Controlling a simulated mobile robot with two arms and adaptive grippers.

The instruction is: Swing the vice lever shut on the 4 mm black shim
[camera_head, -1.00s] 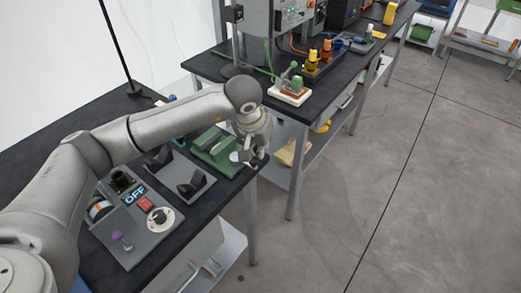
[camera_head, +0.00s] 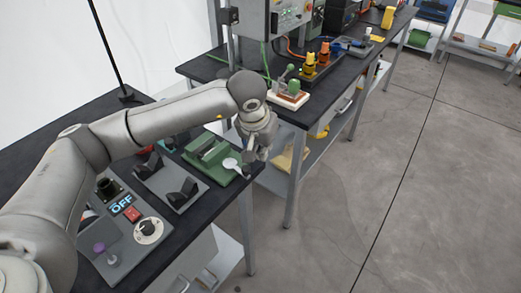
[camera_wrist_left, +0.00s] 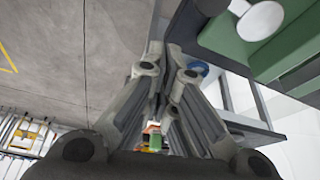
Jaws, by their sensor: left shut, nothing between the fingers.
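The green vice (camera_head: 206,153) sits near the front edge of the black bench in the head view. A pale round lever knob (camera_head: 231,164) shows at its right end. In the wrist view the green vice body (camera_wrist_left: 228,42) fills the upper right, with the pale knob (camera_wrist_left: 261,19) on it. My left gripper (camera_head: 252,164) is shut and empty, just right of the knob and apart from it, by the bench edge. Its fingers (camera_wrist_left: 165,52) are together in the wrist view. I cannot make out the black shim. My right gripper is not in view.
A grey fixture with black blocks (camera_head: 182,190) stands left of the vice. A control panel with an OFF display (camera_head: 122,203) is nearer. A second bench (camera_head: 300,110) with a small white-edged fixture (camera_head: 289,97) stands beyond. Open floor lies to the right.

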